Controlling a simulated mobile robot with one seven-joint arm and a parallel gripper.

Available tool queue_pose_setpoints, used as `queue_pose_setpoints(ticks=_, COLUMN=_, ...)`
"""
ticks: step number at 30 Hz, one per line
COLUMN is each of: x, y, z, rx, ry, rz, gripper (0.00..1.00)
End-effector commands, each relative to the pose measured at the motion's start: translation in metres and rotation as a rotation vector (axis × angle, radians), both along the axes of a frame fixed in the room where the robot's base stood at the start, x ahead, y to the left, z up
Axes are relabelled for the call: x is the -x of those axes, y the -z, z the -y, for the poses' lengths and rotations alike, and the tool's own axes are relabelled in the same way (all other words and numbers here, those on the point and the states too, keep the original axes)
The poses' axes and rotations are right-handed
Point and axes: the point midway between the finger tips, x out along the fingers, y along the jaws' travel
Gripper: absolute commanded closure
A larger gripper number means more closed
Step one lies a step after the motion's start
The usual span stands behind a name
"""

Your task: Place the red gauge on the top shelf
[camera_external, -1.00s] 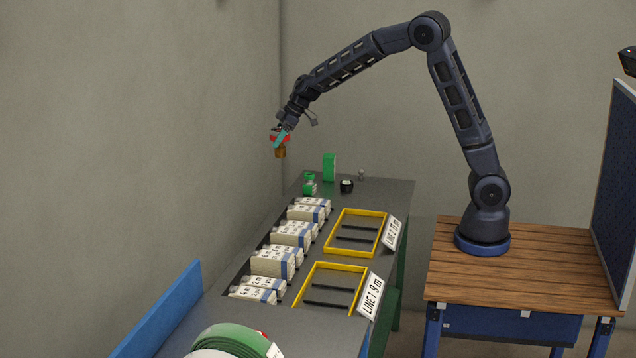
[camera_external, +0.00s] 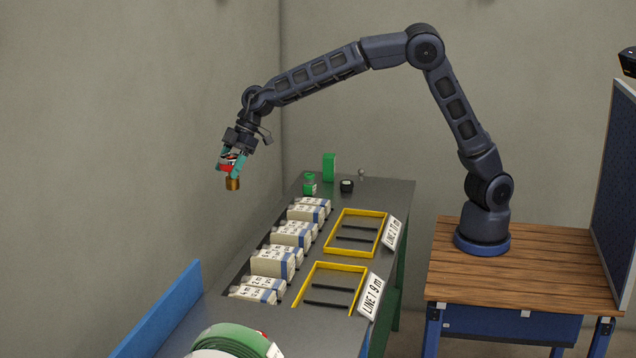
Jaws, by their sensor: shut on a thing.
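The red gauge (camera_external: 227,168) is held between the teal fingertips of my gripper (camera_external: 231,163). It has a red body with a light face, and a brass-coloured fitting (camera_external: 233,184) hangs below it. My gripper is shut on it, in the air to the left of the grey bench, well above the bench top. The fingers partly cover the gauge. I cannot make out a top shelf in this view.
The grey bench (camera_external: 395,195) carries several white cartons (camera_external: 275,262), two yellow frames (camera_external: 333,265) with LINE signs, a green box (camera_external: 329,167), a small green bottle (camera_external: 310,184) and a black round item (camera_external: 347,186). A blue panel (camera_external: 160,312) edges the front left.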

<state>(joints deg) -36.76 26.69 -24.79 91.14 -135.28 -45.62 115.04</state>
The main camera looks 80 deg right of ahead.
Motion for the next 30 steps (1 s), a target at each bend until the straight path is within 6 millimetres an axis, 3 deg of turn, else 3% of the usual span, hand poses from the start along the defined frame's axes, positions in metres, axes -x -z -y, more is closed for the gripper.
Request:
queue_pose_setpoints(ticks=1, x=0.006, y=-0.002, z=-0.024, rx=0.000, ry=-0.030, rz=0.002, gripper=0.72)
queue_pose_setpoints(ticks=3, x=0.015, y=-0.005, z=-0.052, rx=0.000, ry=-0.068, rz=0.001, gripper=0.72)
queue_pose_setpoints(ticks=14, x=0.076, y=-0.017, z=-0.192, rx=-0.001, ry=-0.259, rz=0.002, gripper=0.72)
queue_pose_setpoints(ticks=23, x=0.147, y=-0.027, z=-0.299, rx=-0.001, ry=-0.416, rz=0.002, gripper=0.72)
queue_pose_setpoints(ticks=30, x=0.215, y=-0.033, z=-0.375, rx=-0.001, ry=-0.538, rz=0.001, gripper=0.72)
